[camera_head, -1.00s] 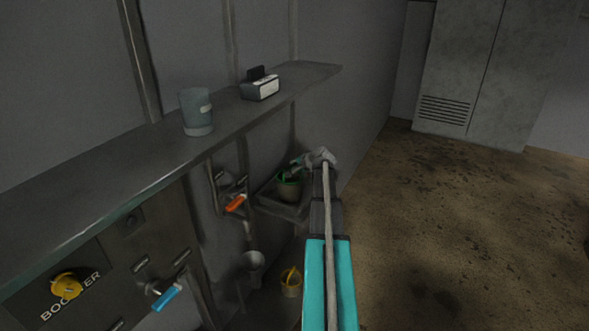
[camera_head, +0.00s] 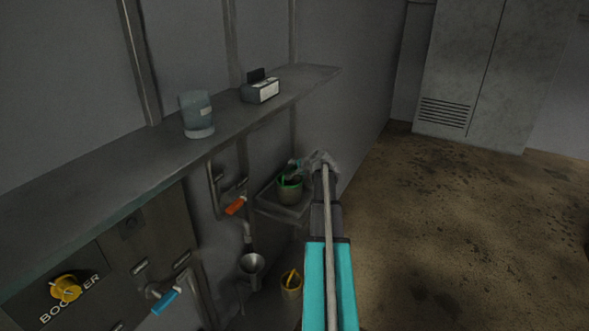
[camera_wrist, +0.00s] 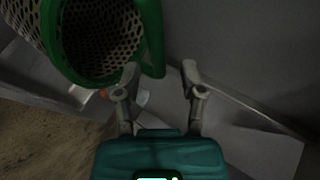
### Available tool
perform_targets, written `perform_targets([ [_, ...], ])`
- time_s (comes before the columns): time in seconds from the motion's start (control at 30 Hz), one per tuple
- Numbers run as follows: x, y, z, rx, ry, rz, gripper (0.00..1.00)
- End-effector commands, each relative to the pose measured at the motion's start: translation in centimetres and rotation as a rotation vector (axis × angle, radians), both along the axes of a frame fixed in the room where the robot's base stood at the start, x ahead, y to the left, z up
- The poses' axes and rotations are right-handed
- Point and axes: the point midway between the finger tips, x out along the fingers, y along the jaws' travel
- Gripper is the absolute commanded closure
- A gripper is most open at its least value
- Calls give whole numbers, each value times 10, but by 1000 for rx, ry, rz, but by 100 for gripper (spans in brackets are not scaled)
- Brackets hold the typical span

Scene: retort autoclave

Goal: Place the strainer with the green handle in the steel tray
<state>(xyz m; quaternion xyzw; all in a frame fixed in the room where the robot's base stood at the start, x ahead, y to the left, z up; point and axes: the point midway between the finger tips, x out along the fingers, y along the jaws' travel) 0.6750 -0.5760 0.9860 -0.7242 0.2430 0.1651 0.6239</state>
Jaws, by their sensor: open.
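The strainer with the green handle (camera_head: 290,190) sits in the steel tray (camera_head: 286,208), low against the wall, as far as the small head view shows. In the wrist view its dark mesh bowl and green rim (camera_wrist: 152,35) fill the upper left, tilted toward the camera. My gripper (camera_wrist: 160,68) is open, with nothing between its fingers. Its left fingertip is close to the green part; I cannot tell whether they touch. In the head view my gripper (camera_head: 304,165) is just above and right of the strainer, and my arm hides the tray's right side.
A shelf (camera_head: 100,175) runs along the wall above, holding a grey-blue cup (camera_head: 196,114) and a small box (camera_head: 261,91). An orange-handled valve (camera_head: 236,205), a funnel (camera_head: 252,264) and a yellow container (camera_head: 291,285) are nearby. The floor at right is clear.

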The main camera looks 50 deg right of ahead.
Motion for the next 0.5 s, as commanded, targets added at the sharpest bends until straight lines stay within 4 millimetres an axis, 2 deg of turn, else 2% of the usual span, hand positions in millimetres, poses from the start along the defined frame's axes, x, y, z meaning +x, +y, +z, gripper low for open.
perform_targets([
  [0.27,-13,3,11,-1,0,-1,48],
  [0.5,-39,8,30,1,0,-2,48],
])
